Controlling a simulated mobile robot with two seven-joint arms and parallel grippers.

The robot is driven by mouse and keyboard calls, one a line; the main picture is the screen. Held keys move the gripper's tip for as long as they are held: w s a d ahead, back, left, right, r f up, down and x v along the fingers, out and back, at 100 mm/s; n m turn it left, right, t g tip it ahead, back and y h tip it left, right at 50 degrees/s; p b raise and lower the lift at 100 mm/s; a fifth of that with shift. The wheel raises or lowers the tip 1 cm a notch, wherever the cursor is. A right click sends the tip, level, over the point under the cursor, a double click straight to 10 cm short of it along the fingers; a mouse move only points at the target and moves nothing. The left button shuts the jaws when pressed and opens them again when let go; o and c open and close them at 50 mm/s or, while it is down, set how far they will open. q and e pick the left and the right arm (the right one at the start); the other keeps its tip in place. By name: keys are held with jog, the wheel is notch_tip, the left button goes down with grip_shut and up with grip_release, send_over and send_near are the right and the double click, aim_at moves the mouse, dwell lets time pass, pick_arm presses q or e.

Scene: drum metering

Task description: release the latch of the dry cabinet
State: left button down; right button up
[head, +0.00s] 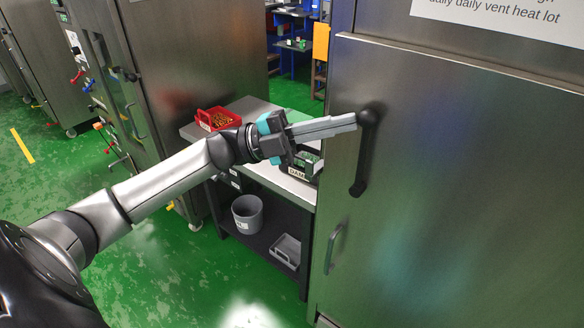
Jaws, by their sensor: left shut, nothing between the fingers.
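A large brushed-steel cabinet (470,180) fills the right of the head view. A black lever handle (360,171) hangs upright near the left edge of its door, and looks like the latch. My left gripper (354,122) reaches in from the left with its long grey fingers shut and nothing between them. The fingertips meet the upper end of the black lever in the picture; I cannot tell whether they touch it. A grey bar handle (333,248) sits lower on the door edge. My right gripper is not in view.
A steel-topped bench (258,172) stands left of the cabinet, with a red bin (220,120) and green boards on it. A grey bucket (247,214) and grey tray (287,250) are on its lower shelf. Green floor is open in front.

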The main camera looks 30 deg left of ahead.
pick_arm(q)
jog(key=shift+d+r+m+g+y+p, duration=0.2)
jog(key=shift+d+m+y+p, duration=0.05)
jog(key=shift+d+p, duration=0.2)
jog(key=shift+d+r+m+g+y+p, duration=0.15)
jog(key=shift+d+m+g+y+p, duration=0.1)
jog(key=shift+d+p, duration=0.15)
jog(key=shift+s+d+f, duration=0.1)
jog(key=shift+s, duration=0.05)
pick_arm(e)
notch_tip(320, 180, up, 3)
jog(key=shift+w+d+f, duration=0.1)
pick_arm(q)
jog(key=shift+d, duration=0.1)
